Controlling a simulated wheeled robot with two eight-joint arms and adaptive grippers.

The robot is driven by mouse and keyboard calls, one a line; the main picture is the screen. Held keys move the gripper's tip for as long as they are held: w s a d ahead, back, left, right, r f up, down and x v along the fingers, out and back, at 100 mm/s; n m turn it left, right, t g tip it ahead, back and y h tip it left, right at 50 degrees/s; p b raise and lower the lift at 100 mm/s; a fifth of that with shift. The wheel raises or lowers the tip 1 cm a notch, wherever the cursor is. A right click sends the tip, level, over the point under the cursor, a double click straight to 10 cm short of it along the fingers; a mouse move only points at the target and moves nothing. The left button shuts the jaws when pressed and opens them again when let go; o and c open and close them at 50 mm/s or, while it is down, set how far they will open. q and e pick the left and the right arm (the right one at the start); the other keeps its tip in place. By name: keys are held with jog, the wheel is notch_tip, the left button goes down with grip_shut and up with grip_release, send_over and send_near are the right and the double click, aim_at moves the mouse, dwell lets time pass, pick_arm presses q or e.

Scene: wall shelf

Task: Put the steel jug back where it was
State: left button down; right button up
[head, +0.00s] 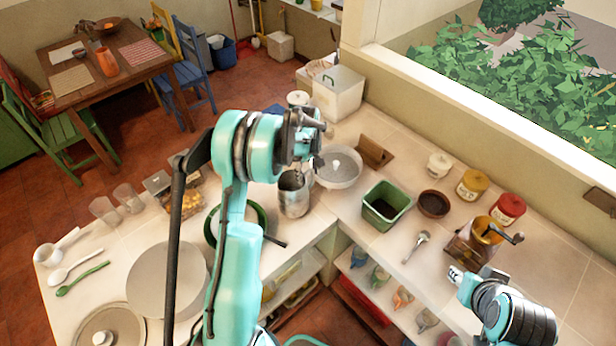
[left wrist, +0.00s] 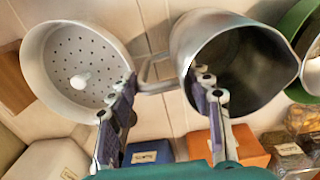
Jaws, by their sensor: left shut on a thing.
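The steel jug (head: 293,197) is a shiny grey metal vessel near the counter's inner corner; it also shows open-mouthed in the left wrist view (left wrist: 240,62). My left gripper (head: 304,166) is at the jug's handle side. I cannot tell whether the jug's base touches the counter. My right gripper (head: 456,274) is low at the right, away from the jug; its finger opening is unclear.
A white perforated strainer (head: 338,181) is close beside the jug, with a green planter (head: 386,205) to its right. A green-rimmed pan (head: 262,214) is partly hidden behind my left arm. Jars (head: 472,186) and a coffee grinder (head: 476,243) stand further right.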

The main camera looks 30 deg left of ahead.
pick_arm(q)
notch_tip(320, 180, down, 2)
jog(key=shift+w+f, duration=0.1)
jog(key=shift+f, duration=0.1)
jog(key=c, duration=0.7)
grip_release()
